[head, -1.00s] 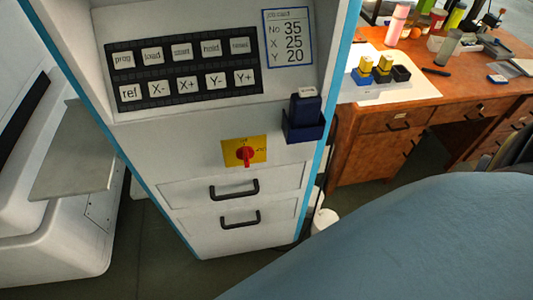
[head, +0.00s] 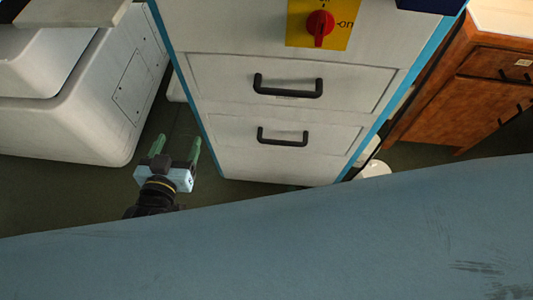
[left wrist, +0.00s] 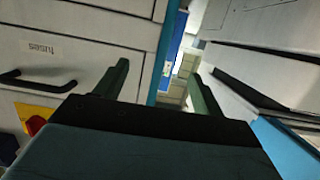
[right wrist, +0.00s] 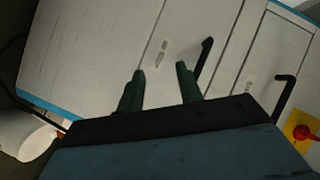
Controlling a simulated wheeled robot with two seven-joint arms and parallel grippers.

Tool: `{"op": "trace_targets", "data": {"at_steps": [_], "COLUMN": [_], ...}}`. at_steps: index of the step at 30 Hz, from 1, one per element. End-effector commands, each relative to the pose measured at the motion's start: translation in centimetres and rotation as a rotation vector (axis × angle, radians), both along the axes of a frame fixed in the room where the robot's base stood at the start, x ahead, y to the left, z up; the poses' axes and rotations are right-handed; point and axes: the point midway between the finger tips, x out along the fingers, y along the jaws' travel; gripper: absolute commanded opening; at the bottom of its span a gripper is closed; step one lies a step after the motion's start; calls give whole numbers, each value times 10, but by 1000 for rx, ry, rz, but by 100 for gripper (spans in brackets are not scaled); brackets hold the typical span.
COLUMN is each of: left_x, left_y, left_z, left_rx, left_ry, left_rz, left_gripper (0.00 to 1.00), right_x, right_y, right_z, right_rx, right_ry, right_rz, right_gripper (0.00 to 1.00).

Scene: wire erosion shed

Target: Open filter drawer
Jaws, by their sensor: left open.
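The white cabinet has two shut drawers with black handles. The upper drawer (head: 355,85) has an upper handle (head: 288,87); the left wrist view shows its label (left wrist: 40,48), reading "fuses", upside down. The lower drawer (head: 240,132) has a lower handle (head: 283,138); its label (right wrist: 161,54) in the right wrist view is too small to read. My left gripper (head: 177,142) is open and empty, left of the lower drawer. My right gripper (right wrist: 160,68) is outside the head view; its fingers stand apart and empty, beside the lower handle (right wrist: 204,62) without holding it.
A red switch (head: 320,23) on a yellow plate sits above the drawers. A white machine (head: 85,115) stands left, with dark floor between it and the cabinet. A wooden desk (head: 455,95) and a white bin (head: 375,169) are at the right.

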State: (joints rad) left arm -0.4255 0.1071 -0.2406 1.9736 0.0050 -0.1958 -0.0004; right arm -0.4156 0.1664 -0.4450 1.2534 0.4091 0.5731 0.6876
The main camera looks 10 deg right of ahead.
Motion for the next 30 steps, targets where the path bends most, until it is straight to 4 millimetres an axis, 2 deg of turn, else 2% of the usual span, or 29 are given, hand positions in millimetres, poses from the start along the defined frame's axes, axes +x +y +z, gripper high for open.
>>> {"op": "trace_targets", "data": {"at_steps": [1, 6, 10, 15, 19, 25, 30], "left_x": [2, -9, -22, -32, -35, -44, -50], "left_y": [-2, -3, -1, 1, 0, 0, 2], "left_z": [15, 91, 130, 153, 164, 184, 191], "left_rx": [-24, -91, -125, -145, -164, -213, -242], "left_ry": [-83, -304, -409, -475, -531, -681, -783], "left_rz": [-3, -10, -13, -15, -18, -24, -24], "left_gripper": [69, 69, 69, 69, 69, 69, 69], "right_x": [4, 13, 14, 17, 30, 69, 104], "right_y": [4, 10, 10, 9, 10, 15, 19], "right_z": [-6, 17, 30, 40, 43, 50, 55], "right_rx": [84, 346, 477, 546, 551, 550, 548], "right_ry": [-53, -198, -264, -300, -304, -306, -304], "right_rz": [-26, -100, -131, -148, -149, -148, -149], "right_gripper": [36, 36, 36, 36, 36, 36, 36]}}
